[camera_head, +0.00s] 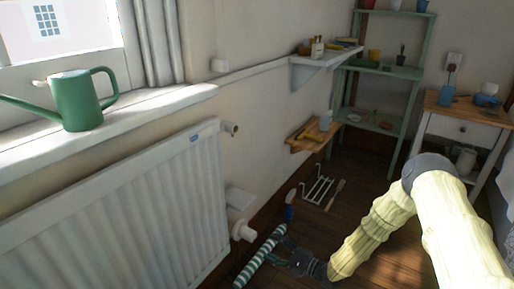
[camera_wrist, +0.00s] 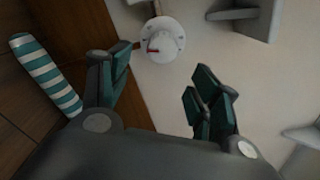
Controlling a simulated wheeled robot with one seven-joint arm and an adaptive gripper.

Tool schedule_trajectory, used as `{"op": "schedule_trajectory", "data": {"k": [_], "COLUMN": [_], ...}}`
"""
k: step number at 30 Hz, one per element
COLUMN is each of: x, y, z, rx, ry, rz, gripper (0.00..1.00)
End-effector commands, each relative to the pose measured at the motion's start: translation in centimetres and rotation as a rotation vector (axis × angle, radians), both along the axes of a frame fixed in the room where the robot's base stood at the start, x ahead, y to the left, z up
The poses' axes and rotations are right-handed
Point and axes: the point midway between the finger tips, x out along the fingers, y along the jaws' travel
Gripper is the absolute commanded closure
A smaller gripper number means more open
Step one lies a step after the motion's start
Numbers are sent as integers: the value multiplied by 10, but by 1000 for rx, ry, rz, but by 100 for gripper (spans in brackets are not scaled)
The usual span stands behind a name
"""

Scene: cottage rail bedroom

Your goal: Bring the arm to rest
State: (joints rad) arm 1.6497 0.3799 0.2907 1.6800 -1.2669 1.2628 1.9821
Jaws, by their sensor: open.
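My arm (camera_head: 370,235) reaches down to the floor area near the radiator, bent at a dark joint. My gripper (camera_head: 283,254) is low, at the arm's far end. In the wrist view my gripper (camera_wrist: 160,88) has its two green-padded fingers spread apart, with nothing between them. A green-and-white striped roll (camera_head: 260,258) is beside the fingers in the head view. The same striped roll (camera_wrist: 45,75) lies left of the left finger in the wrist view, apart from it. Whether they touch is unclear in the head view.
A white radiator (camera_head: 130,215) and its valve (camera_head: 243,232) stand left of the gripper; a white valve dial (camera_wrist: 161,40) shows beyond the fingers. A green shelf (camera_head: 385,75) and side table (camera_head: 460,125) stand behind.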

Motion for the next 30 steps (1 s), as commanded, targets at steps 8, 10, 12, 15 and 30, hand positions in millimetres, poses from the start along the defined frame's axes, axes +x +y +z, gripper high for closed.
{"op": "schedule_trajectory", "data": {"k": [8, 10, 12, 15, 30], "x": [-51, -72, -94, -129, -337], "y": [13, 12, 10, 4, -74], "z": [-43, -58, -73, -91, -126], "rx": [-288, -398, -510, -672, -1385], "ry": [-12, -13, -11, -6, 54], "rz": [-49, -50, -40, -5, 466], "gripper": [38, 38, 38, 38, 38]}}
